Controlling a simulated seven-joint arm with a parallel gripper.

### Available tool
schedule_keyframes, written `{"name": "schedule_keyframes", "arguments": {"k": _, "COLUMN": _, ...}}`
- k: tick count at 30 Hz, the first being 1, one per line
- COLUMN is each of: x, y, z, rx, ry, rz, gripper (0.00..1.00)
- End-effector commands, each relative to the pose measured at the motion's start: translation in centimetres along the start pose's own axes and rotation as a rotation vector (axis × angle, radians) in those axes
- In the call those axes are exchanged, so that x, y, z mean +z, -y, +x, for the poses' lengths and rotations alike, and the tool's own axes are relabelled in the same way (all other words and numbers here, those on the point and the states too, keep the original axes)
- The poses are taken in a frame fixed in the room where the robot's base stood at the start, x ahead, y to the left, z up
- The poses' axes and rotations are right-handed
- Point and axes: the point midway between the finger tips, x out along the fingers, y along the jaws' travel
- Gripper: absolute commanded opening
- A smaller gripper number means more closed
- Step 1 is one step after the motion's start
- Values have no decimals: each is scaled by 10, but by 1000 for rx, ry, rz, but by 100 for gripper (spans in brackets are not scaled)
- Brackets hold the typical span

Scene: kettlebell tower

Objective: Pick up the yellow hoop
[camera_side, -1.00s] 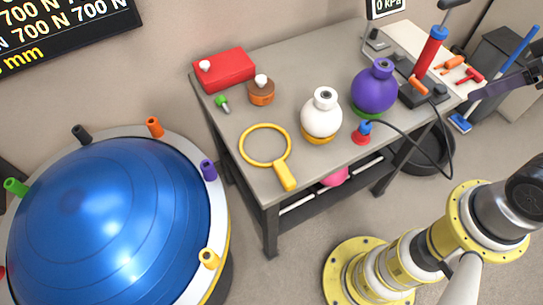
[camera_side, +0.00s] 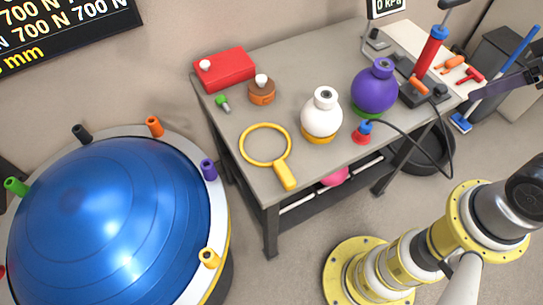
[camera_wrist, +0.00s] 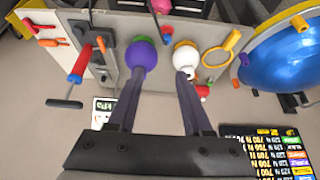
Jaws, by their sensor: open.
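The yellow hoop (camera_side: 285,176) lies flat near the front-left edge of the grey table, its ring toward the back left and its thick handle toward the front edge. It also shows in the wrist view (camera_wrist: 234,40), right of the white kettlebell. My gripper (camera_wrist: 157,72) is open and empty, its two dark fingers apart in the wrist view, with the purple and white kettlebells beyond their tips. In the side view only part of my gripper shows at the right edge, well away from the hoop, on the far side of both kettlebells.
The white kettlebell (camera_side: 321,117) stands right of the hoop, with the purple one (camera_side: 375,91) beyond it. A red box (camera_side: 224,70), a brown weight (camera_side: 262,94) and a red-blue pump (camera_side: 431,49) are on the table (camera_side: 300,62). A blue dome (camera_side: 110,215) stands at left.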

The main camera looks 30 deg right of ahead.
Motion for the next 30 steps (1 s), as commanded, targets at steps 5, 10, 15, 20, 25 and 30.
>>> {"name": "schedule_keyframes", "arguments": {"k": 5, "x": 0, "y": 0, "z": 0, "rx": 0, "ry": 0, "rz": 0, "gripper": 50}}
{"name": "schedule_keyframes", "arguments": {"k": 10, "x": 0, "y": 0, "z": 0, "rx": 0, "ry": 0, "rz": 0, "gripper": 72}}
{"name": "schedule_keyframes", "arguments": {"k": 15, "x": 0, "y": 0, "z": 0, "rx": 0, "ry": 0, "rz": 0, "gripper": 72}}
{"name": "schedule_keyframes", "arguments": {"k": 20, "x": 0, "y": 0, "z": 0, "rx": 0, "ry": 0, "rz": -41, "gripper": 72}}
{"name": "schedule_keyframes", "arguments": {"k": 25, "x": -6, "y": 0, "z": -4, "rx": 2, "ry": -17, "rz": -296, "gripper": 72}}
{"name": "schedule_keyframes", "arguments": {"k": 30, "x": -39, "y": 1, "z": -15, "rx": 17, "ry": -56, "rz": -696, "gripper": 72}}
